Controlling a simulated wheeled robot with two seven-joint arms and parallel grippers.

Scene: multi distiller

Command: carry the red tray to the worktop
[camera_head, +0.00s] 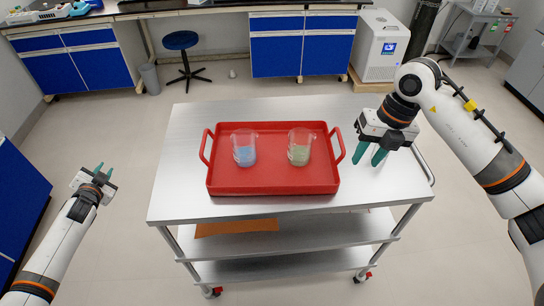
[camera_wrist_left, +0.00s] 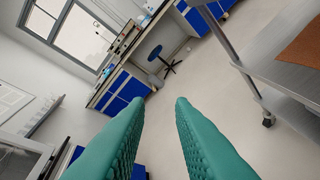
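The red tray (camera_head: 272,184) rests on the top of a steel cart (camera_head: 400,198). It has a handle loop at its left and right ends. A beaker of blue liquid (camera_head: 244,150) and a beaker of greenish liquid (camera_head: 299,148) stand upright in it. My right gripper (camera_head: 370,157) points down over the cart's right side, just right of the tray's right handle and apart from it; its two green fingers are apart and empty. My left gripper (camera_head: 98,170) is low, left of the cart and away from the tray. Its fingers (camera_wrist_left: 160,110) are apart with nothing between them.
A dark worktop (camera_head: 120,12) with blue cabinets runs along the back wall. A blue stool (camera_head: 181,42), a grey bin (camera_head: 150,79) and a white machine (camera_head: 382,48) stand there. An orange sheet (camera_head: 236,228) lies on the cart's lower shelf. The floor between cart and cabinets is mostly clear.

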